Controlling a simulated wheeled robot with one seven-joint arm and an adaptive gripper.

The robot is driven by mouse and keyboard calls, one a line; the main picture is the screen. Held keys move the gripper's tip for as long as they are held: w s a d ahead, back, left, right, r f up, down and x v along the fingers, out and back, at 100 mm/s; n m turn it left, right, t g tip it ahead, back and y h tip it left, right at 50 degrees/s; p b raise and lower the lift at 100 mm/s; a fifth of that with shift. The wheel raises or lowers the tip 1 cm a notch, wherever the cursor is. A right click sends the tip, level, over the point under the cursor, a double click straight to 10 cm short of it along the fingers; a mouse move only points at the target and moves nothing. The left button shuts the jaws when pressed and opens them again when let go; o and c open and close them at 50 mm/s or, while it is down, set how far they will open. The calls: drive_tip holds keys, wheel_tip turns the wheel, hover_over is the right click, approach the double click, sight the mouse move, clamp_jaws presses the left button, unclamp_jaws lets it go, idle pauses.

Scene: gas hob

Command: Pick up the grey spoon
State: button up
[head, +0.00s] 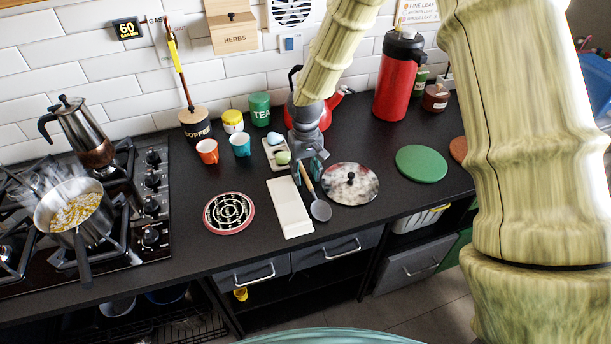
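The grey spoon (320,210) has a dark grey bowl and a tan handle. It appears to lie on the black worktop between a white tray and a round lid, bowl toward the front edge. My gripper (311,174) points down over the back end of the handle. Its two teal fingers look apart, one on each side of the handle. The far end of the handle is hidden by the gripper, and I cannot tell whether the fingers touch it.
A white tray (289,208) lies close left of the spoon, and a speckled lid (350,185) with a black knob close right. Behind the gripper are a red kettle (324,118) and a small egg holder (272,160). A steaming pan (82,222) stands on the hob.

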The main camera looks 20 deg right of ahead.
sight(306, 177)
clamp_jaws()
drive_tip(key=shift+r, duration=0.1)
idle(0.3)
drive_tip(key=shift+r, duration=0.55)
drive_tip(key=shift+s+r+b, duration=0.2)
drive_tip(key=shift+r+b, duration=0.05)
drive_tip(key=shift+r, duration=0.3)
drive_tip(key=shift+s+r+b, duration=0.2)
drive_tip(key=shift+r+b, duration=0.05)
drive_tip(key=shift+r, duration=0.3)
drive_tip(key=s, duration=0.5)
drive_tip(key=s+a+r+b, duration=0.1)
drive_tip(key=s, duration=0.4)
drive_tip(key=s+b, duration=0.1)
drive_tip(key=s, duration=0.4)
drive_tip(key=shift+a+r, duration=0.25)
drive_tip(key=shift+a, duration=0.15)
